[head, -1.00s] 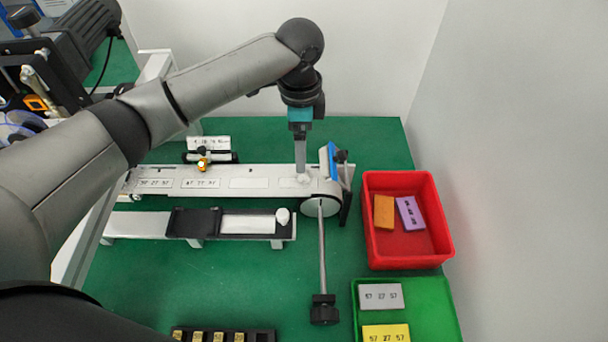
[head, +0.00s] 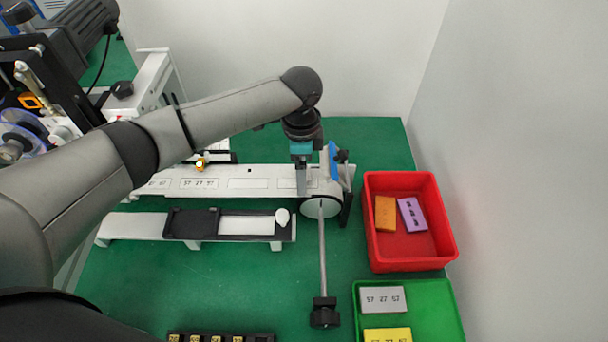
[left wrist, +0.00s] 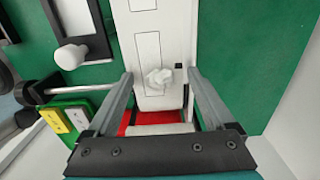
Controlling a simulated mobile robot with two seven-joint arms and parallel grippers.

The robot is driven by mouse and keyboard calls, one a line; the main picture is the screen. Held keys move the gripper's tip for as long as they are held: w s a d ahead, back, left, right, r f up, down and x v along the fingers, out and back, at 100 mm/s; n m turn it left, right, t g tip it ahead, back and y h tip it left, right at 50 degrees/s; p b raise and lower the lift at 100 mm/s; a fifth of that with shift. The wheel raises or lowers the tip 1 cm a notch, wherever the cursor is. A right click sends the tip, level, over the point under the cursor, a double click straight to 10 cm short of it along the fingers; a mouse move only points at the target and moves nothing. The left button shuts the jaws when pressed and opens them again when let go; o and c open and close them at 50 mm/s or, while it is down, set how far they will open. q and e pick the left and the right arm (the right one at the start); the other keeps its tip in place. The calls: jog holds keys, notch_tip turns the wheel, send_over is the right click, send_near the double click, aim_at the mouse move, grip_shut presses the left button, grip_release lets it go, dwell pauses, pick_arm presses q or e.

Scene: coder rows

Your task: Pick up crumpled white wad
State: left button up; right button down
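The crumpled white wad (left wrist: 160,77) lies on the white conveyor strip (left wrist: 147,30), near its end. In the left wrist view it sits between the fingertips of my left gripper (left wrist: 160,73), with a gap on each side. That gripper is open and empty. In the head view my left gripper (head: 302,192) points down at the right end of the strip (head: 215,172), and its finger hides the wad. My right gripper is in neither view.
A blue part (head: 333,162) and a round white drum end (head: 321,205) stand just right of the gripper. A black tray (head: 190,223) with a white knob (head: 282,216) is in front. Red (head: 450,230) and green (head: 447,310) bins holding blocks stand at right.

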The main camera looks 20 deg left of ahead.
pick_arm(q)
jog(key=c, duration=1.3)
jog(key=shift+r, duration=0.1)
notch_tip(320, 180, up, 20)
jog(key=p, duration=0.3)
